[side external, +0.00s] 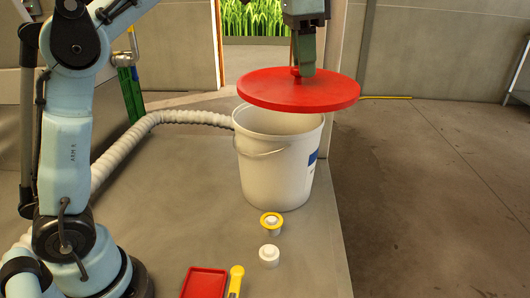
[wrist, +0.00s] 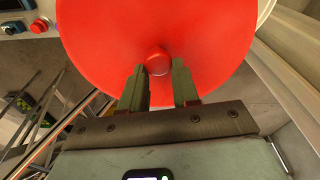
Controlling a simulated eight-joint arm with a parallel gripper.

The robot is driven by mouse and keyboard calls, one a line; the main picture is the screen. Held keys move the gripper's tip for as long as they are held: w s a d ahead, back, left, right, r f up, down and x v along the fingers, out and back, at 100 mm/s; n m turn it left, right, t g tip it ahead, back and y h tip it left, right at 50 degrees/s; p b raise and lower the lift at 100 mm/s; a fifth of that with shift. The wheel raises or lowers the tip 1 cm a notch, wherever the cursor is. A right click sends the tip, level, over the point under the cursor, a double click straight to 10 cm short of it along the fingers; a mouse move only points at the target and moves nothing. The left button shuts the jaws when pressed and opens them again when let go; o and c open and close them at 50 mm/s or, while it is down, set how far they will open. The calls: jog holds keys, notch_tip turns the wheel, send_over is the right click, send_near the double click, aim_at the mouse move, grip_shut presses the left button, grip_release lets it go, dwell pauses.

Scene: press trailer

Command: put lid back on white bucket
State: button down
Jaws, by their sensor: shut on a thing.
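The red round lid (side external: 325,92) hangs level above the white bucket (side external: 275,165), offset to the right of the bucket's mouth. The bucket stands upright on the grey surface, its mouth partly uncovered on the left, with a thin wire handle on its side. My gripper (side external: 304,70) is shut on the lid's central knob from above. In the wrist view the lid (wrist: 100,40) fills the upper middle, with its knob (wrist: 157,62) at the tips of my gripper's two fingers (wrist: 159,82). A small part of the bucket's rim (wrist: 266,10) shows beyond the lid's edge.
A yellow-and-white cap (side external: 271,222) and a white cap (side external: 269,255) stand in front of the bucket. A red tray (side external: 204,283) and a yellow-handled tool (side external: 236,280) lie nearer. A ribbed white hose (side external: 150,125) runs behind on the left. A wall edge stands close behind the bucket.

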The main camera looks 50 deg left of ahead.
aim_at(283, 68)
jog(key=w+a+f+n, duration=0.1)
jog(key=a, duration=0.2)
jog(key=w+a+f+n, duration=0.1)
jog(key=w+a+n, duration=0.1)
jog(key=a, duration=0.1)
jog(key=w+a+f+n, duration=0.1)
jog(key=a, duration=0.3)
jog(key=shift+w, duration=0.3)
jog(key=shift+f, duration=0.1)
notch_tip(283, 68, down, 6)
jog(key=shift+f, duration=0.2)
dwell(1.7)
jog(key=shift+c, duration=1.3)
grip_release()
jog(key=shift+r, duration=0.1)
jog(key=shift+r, duration=3.4)
